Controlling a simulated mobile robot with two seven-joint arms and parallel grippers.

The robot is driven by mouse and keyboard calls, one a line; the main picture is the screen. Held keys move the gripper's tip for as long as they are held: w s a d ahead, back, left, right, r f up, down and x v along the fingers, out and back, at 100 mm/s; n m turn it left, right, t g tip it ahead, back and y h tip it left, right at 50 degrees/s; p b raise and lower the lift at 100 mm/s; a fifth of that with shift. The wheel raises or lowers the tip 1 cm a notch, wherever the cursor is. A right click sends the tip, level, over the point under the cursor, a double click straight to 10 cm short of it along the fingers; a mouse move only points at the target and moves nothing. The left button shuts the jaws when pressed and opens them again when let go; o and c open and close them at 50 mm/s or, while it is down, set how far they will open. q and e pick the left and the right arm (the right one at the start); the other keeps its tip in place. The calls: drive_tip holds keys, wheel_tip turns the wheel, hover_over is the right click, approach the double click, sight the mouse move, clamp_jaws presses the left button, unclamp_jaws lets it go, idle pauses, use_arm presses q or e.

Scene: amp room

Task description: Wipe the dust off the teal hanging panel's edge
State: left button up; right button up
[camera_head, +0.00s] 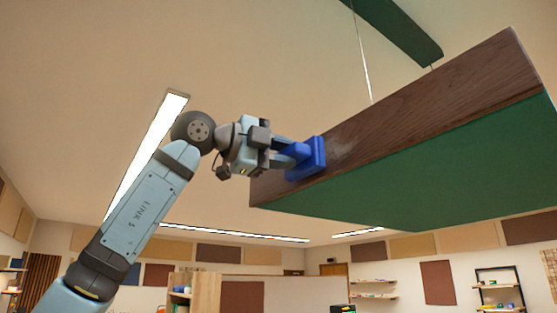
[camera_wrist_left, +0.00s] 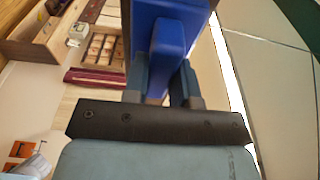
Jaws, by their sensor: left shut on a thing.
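The teal hanging panel (camera_head: 420,175) hangs from thin wires in the head view, its teal underside facing me and its dark wood edge (camera_head: 440,88) running from lower left to upper right. A pale dusty smear (camera_head: 343,145) lies on the edge near its left part. My left gripper (camera_head: 287,156) is shut on a blue wiping pad (camera_head: 316,158). The pad is held against the edge or very close to it, just left of the smear. In the left wrist view the blue pad (camera_wrist_left: 163,45) stands between the two fingers (camera_wrist_left: 165,85). My right gripper is not in view.
Another teal panel (camera_head: 398,28) hangs at the top right. A long ceiling light (camera_head: 146,155) runs behind my left arm. Shelves (camera_head: 373,288) and wall panels stand far below. Open air lies left of the panel.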

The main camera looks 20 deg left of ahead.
sight(299, 146)
use_arm(q)
drive_tip(key=shift+s+d+b, duration=0.4)
drive_tip(key=shift+s+d, duration=0.35)
drive_tip(key=shift+d, duration=0.15)
drive_tip(key=shift+s+d+f+b, duration=0.1)
drive_tip(key=shift+s+d+b, duration=0.1)
drive_tip(key=shift+d+b, duration=0.1)
drive_tip(key=shift+s+d+b, duration=0.4)
drive_tip(key=shift+d, duration=0.25)
drive_tip(key=shift+s+d, duration=0.3)
drive_tip(key=shift+d, duration=0.1)
drive_tip(key=shift+s+d+b, duration=0.55)
drive_tip(key=shift+d+b, duration=0.1)
drive_tip(key=shift+b, duration=0.1)
drive_tip(key=shift+s+d+b, duration=1.45)
drive_tip(key=shift+s+d, duration=0.1)
drive_tip(key=shift+d, duration=0.4)
drive_tip(key=shift+w+a, duration=1.1)
drive_tip(key=shift+a, duration=0.25)
drive_tip(key=shift+w+a, duration=1.1)
drive_tip(key=shift+a, duration=0.25)
drive_tip(key=shift+w+a, duration=0.6)
drive_tip(key=shift+a, duration=0.15)
drive_tip(key=shift+w+a, duration=0.55)
drive_tip(key=shift+a, duration=0.2)
drive_tip(key=shift+w+a+p, duration=0.4)
drive_tip(key=shift+a, duration=0.1)
drive_tip(key=shift+w+a, duration=0.6)
drive_tip(key=shift+a, duration=0.15)
